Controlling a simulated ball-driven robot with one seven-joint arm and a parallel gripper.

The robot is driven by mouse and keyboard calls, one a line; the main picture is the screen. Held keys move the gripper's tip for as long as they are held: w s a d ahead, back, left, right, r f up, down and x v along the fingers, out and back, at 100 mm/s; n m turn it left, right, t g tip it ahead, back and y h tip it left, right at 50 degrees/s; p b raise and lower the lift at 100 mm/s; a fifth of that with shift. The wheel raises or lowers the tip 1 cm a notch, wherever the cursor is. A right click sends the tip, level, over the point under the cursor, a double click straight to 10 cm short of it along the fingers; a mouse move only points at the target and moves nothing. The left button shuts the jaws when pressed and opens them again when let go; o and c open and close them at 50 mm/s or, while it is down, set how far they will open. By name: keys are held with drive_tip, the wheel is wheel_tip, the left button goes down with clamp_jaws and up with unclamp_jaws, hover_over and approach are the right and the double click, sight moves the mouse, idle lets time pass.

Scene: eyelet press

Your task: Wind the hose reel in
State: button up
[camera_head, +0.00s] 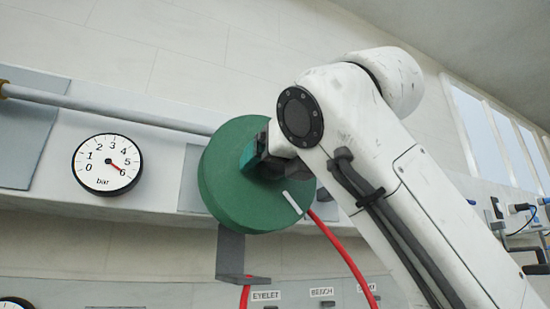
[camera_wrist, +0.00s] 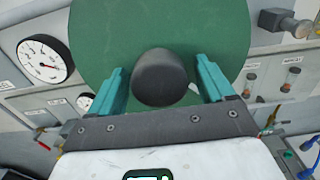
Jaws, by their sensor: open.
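The hose reel (camera_head: 232,200) is a green drum on a grey bracket (camera_head: 230,255), with a white mark near its lower right rim. A red hose (camera_head: 345,258) hangs from it. In the wrist view the reel's green face (camera_wrist: 205,30) fills the upper middle, with a dark round knob (camera_wrist: 160,78) at its centre. My gripper (camera_wrist: 162,80) is open, its teal fingers on either side of the knob with gaps showing. In the head view my gripper (camera_head: 262,160) is at the reel's face, and my wrist hides part of it.
A round bar gauge (camera_head: 107,165) is on the wall panel left of the reel, its needle near 6. A grey pipe (camera_head: 110,108) runs behind the reel. Labelled plates (camera_head: 265,295) sit below. In the wrist view flow meters (camera_wrist: 285,78) and a dark fitting (camera_wrist: 285,22) stand at right.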

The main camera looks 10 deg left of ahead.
drive_tip(key=shift+c, duration=0.4)
drive_tip(key=c, duration=1.4)
